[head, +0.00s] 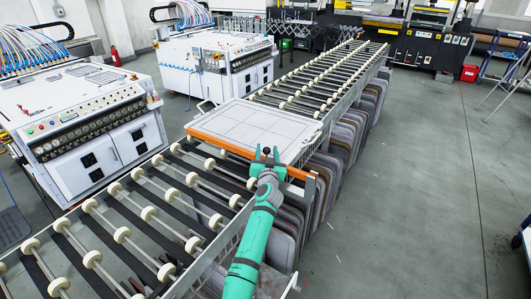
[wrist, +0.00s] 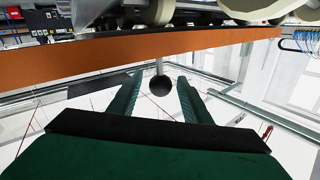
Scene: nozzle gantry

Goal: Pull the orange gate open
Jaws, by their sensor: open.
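The orange gate (head: 225,146) is a long orange bar along the near edge of a white panel set in the roller conveyor. In the wrist view the orange bar (wrist: 110,62) crosses the upper part of the picture. A dark round knob (wrist: 160,86) on a short pale stem stands out from the bar. My gripper (head: 267,152) is at the bar, right of its middle in the head view. In the wrist view its green fingers are apart, one on each side of the knob, with gaps visible. In the head view my gripper hides part of the bar.
The white panel (head: 255,127) lies level behind the bar. Conveyor rollers (head: 145,213) run to the near left, and more (head: 325,75) run beyond the panel. Upright grey sheets (head: 325,180) stand below. White machines (head: 80,115) line the left. Floor (head: 420,190) on the right is open.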

